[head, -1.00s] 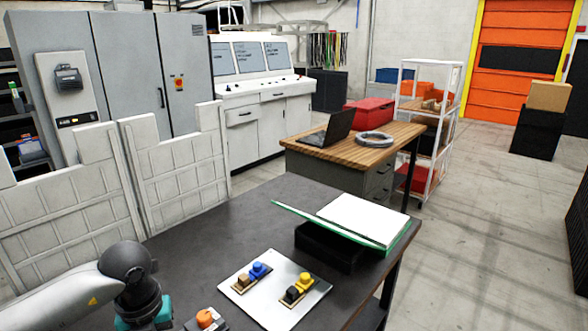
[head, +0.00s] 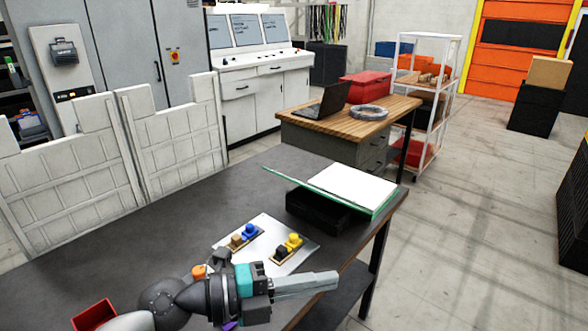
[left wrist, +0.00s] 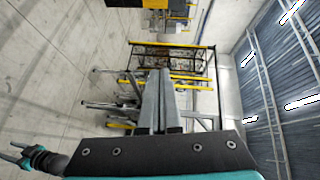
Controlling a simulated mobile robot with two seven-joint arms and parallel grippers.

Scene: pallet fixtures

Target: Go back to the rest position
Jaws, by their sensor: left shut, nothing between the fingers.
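My left gripper (head: 336,279) reaches in from the lower left of the head view. Its grey fingers are together, empty, and point right over the front edge of the dark table (head: 205,212). It is in front of the light plate (head: 262,262), apart from it as far as I can tell. In the left wrist view the same shut fingers (left wrist: 162,72) point away over open floor, with nothing between them. A black and teal arm part, likely of my right arm, shows at that view's lower left edge; its jaw state is unclear.
Blue, yellow, tan and black pieces sit on the plate. An orange piece (head: 199,271) and a red bin (head: 94,315) lie near my left arm. A black box with a green-edged white panel (head: 350,190) stands at the table's right.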

